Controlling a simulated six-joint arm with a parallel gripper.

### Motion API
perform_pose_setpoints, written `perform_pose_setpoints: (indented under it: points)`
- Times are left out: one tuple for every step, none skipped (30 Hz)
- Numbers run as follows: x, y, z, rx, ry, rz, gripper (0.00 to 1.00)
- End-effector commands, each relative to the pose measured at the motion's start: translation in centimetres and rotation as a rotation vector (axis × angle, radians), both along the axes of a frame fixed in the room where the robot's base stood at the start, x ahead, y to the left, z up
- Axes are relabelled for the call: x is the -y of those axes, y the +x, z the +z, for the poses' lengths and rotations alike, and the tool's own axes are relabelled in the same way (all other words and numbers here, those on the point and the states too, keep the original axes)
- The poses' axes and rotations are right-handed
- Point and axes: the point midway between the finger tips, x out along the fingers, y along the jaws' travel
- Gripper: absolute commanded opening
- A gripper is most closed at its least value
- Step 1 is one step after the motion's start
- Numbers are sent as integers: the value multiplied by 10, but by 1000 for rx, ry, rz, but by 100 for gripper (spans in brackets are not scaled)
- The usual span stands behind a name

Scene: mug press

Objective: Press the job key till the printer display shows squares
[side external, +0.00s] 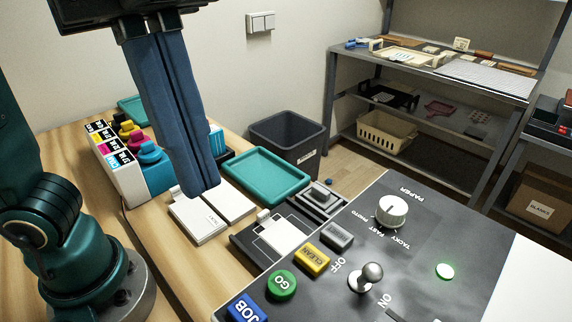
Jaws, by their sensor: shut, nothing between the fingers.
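The blue job key (243,309) sits at the bottom edge of the side external view, on the dark printer panel (330,290), partly cut off by the frame. My gripper (203,190) is shut, with its long blue fingers pointing down and nothing between them. It appears above and left of the job key, over the area of the white pads, and looks apart from the panel. The printer display is not clearly visible in this view, so I cannot tell what it shows.
The panel also has a green GO key (282,285), a yellow CLEAN key (315,259), a grey key (337,235), a metal toggle (370,275), a white knob (391,210) and a lit green lamp (445,271). A teal tray (265,174) and ink bottles (150,153) stand behind.

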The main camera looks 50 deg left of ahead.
Motion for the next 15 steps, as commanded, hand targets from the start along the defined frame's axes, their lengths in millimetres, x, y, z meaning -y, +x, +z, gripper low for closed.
perform_pose_setpoints:
  points:
    - [1,-1,-4,-2,2,-2,0]
    - [2,-1,-7,-3,2,-1,0]
    - [3,-1,-11,-3,2,-1,0]
    - [3,-1,-14,-4,3,-2,0]
    - [4,-1,-18,-4,3,-2,0]
    - [6,-1,-23,-4,3,-2,0]
    - [7,-1,-27,-5,4,-2,0]
    - [9,-1,-31,-4,3,-2,0]
    - [10,-1,-36,-4,3,-2,0]
    - [11,-1,-40,-4,3,-2,0]
    - [12,-2,-45,-4,4,-2,0]
    - [14,-1,-51,-5,4,-2,0]
    - [16,-1,-56,-5,4,-2,0]
    - [17,-1,-60,-5,4,-2,0]
    - [19,-2,-66,-5,4,-2,0]
